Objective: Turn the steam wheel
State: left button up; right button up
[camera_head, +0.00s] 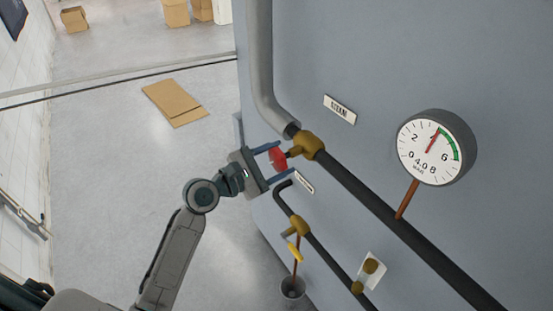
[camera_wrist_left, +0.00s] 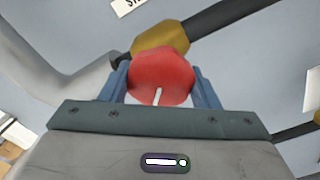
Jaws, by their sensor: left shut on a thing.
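The red steam wheel (camera_head: 278,158) sits on a brass valve (camera_head: 308,146) on the pipe below the STEAM label (camera_head: 340,109). My left gripper (camera_head: 275,160) reaches it from the left, with its two blue fingers on either side of the wheel. In the left wrist view the red wheel (camera_wrist_left: 161,77) fills the space between the fingers, and a white mark shows on its face. The left gripper (camera_wrist_left: 162,85) is shut on the wheel. My right gripper is not in view.
A round gauge (camera_head: 436,147) stands on the dark pipe to the right, its red needle between 4 and 6. Flat cardboard (camera_head: 175,103) lies on the open floor at left.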

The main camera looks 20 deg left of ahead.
pick_arm(q)
jog(key=n, duration=0.6)
jog(key=shift+f+n, duration=0.1)
jog(key=shift+n, duration=0.2)
jog(key=shift+s, duration=0.1)
dwell(0.4)
jog(key=o, duration=1)
jog(key=shift+d, duration=0.1)
jog(key=shift+s+a+b, duration=0.3)
jog(key=shift+s+a, duration=0.1)
jog(key=shift+b+v, duration=1.15)
jog(key=shift+v, duration=3.7)
